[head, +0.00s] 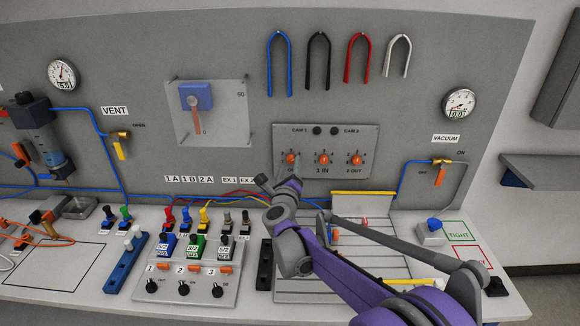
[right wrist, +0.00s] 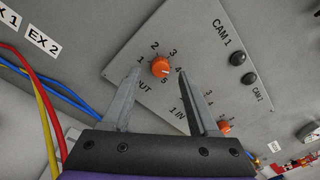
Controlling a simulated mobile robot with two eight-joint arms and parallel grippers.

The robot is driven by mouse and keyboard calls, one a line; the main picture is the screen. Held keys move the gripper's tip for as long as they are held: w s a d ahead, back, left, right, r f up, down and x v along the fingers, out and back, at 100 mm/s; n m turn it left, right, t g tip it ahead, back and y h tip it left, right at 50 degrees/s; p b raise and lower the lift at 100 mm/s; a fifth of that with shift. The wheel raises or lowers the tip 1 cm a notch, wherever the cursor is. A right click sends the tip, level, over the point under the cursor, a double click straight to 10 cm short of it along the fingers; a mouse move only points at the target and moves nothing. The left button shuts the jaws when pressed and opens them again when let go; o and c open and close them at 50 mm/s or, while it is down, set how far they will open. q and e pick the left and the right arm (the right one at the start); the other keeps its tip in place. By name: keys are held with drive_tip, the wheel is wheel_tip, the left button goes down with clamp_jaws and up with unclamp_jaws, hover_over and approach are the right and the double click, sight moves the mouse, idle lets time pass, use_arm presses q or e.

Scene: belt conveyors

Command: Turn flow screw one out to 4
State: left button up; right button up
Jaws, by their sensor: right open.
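Flow screw one out is the left orange knob (head: 291,159) on the grey flow panel (head: 350,137). In the right wrist view the knob (right wrist: 160,67) sits in a dial numbered 1 to 5, with part of its OUT label covered by a finger. A pale mark on the knob appears to face the 4 to 5 side; its exact reading is unclear. My right gripper (right wrist: 158,76) is open and empty, its fingertips to either side of the knob, apparently apart from it. In the head view my right gripper (head: 279,183) is just below the knob. My left gripper is not in view.
The 1 IN knob (head: 323,159) and 2 OUT knob (head: 356,160) are to the right on the same panel. Two black CAM buttons (head: 326,131) are above. Coloured hoses (right wrist: 45,95) run left of the gripper. A valve block (head: 190,270) stands on the bench below.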

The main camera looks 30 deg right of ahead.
drive_tip(key=v, duration=0.9)
drive_tip(key=shift+b, duration=0.35)
drive_tip(key=shift+r, duration=0.1)
